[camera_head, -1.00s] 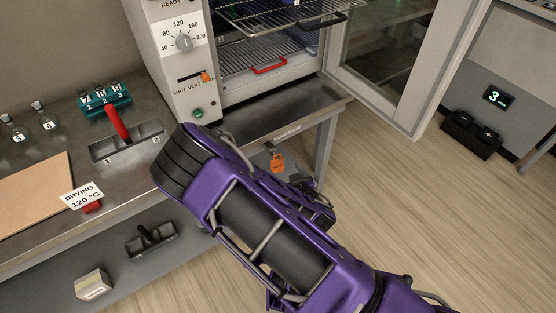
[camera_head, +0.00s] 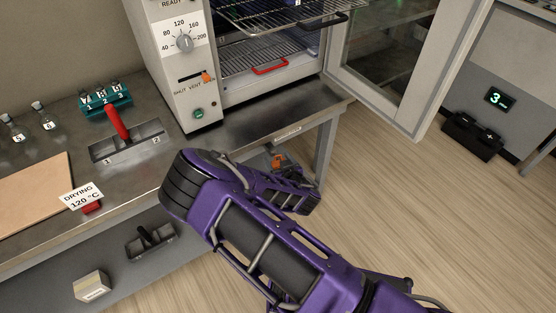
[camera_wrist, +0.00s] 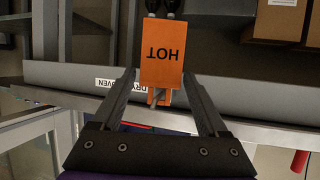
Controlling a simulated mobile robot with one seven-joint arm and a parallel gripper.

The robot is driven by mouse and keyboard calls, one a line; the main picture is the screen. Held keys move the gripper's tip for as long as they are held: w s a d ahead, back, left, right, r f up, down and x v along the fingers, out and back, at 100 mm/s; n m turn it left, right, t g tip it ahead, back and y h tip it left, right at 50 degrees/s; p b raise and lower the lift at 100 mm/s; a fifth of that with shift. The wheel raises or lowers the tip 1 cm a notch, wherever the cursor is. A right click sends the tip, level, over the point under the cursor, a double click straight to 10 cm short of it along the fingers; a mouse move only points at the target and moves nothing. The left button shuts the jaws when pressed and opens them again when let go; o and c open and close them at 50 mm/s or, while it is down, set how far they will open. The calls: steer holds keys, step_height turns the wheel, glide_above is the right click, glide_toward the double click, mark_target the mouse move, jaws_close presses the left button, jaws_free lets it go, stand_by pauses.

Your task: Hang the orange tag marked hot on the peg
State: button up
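The orange tag (camera_wrist: 161,65) reads HOT upside down in the wrist view. In the head view its orange (camera_head: 278,160) shows just below the bench's front edge, partly hidden by my arm. A short grey rod (camera_wrist: 154,97), likely the peg, shows at the tag's lower end in the wrist view, with more orange around it. I cannot tell whether it passes through the tag. My gripper (camera_wrist: 159,76) is open, with one finger on each side of the tag and gaps visible beside it.
The bench edge with a DRY OVEN label (camera_wrist: 119,84) lies just behind the tag. Above it stands the oven (camera_head: 180,75), its door (camera_head: 395,70) open to the right. Two dark rounded ends (camera_wrist: 163,6) show beyond the tag.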

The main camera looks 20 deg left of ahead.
jaws_close()
steer(key=shift+r, duration=0.25)
steer(key=shift+d, duration=0.1)
stand_by(0.3)
steer(key=shift+s+d+p, duration=0.35)
steer(key=shift+s+d, duration=0.15)
steer(key=shift+d+r, duration=0.1)
steer(key=shift+p+v, duration=0.35)
steer(key=shift+v, duration=0.45)
